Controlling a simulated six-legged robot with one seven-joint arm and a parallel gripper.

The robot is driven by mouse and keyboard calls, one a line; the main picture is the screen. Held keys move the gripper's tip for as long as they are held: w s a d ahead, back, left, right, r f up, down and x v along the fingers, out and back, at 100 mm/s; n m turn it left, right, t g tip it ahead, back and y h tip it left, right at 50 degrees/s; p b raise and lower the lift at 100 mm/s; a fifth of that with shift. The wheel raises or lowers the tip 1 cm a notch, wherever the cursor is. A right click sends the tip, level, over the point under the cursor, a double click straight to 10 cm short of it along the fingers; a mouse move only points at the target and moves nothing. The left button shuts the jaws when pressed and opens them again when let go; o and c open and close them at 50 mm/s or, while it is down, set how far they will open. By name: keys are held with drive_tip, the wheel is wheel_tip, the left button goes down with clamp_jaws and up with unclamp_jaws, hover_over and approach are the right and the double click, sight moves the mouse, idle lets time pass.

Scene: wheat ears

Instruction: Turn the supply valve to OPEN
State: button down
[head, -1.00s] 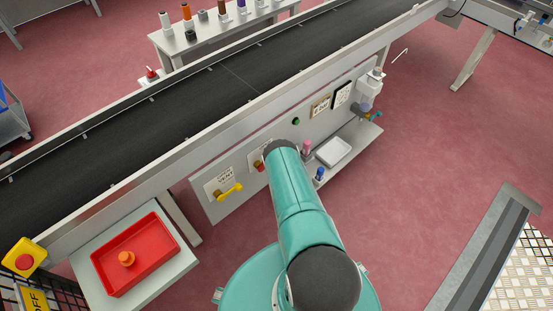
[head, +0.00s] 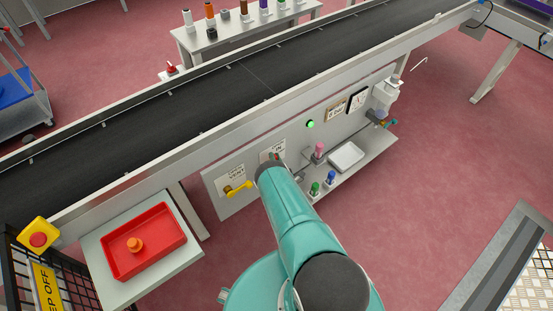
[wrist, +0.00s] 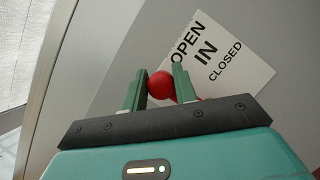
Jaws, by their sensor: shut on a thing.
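The supply valve shows as a red ball knob (wrist: 160,85) on a grey panel, in front of a white plate (wrist: 232,62) reading OPEN, IN and CLOSED. My gripper (wrist: 163,80) has its two green fingers on either side of the knob and is shut on it. The knob lies near the plate's left edge, on the OPEN side; the lever behind it is mostly hidden. In the head view the IN plate (head: 273,152) sits on the panel under the conveyor, and my arm's end covers most of the valve.
A yellow VENT handle (head: 238,189) is left of the IN plate. A green lamp (head: 310,124) glows on the panel, with a gauge (head: 357,101) to its right. Colored bottles and a white tray (head: 346,156) stand on the lower shelf. A red tray (head: 145,240) sits at left.

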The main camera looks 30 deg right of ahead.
drive_tip(key=shift+s+a+f, duration=0.1)
drive_tip(key=shift+a+f, duration=0.35)
drive_tip(key=c, duration=1.1)
unclamp_jaws()
drive_tip(key=shift+d+r, duration=0.15)
drive_tip(key=shift+d, duration=0.05)
drive_tip(key=shift+r, duration=0.1)
drive_tip(key=v, duration=1.3)
drive_tip(key=shift+s, duration=0.3)
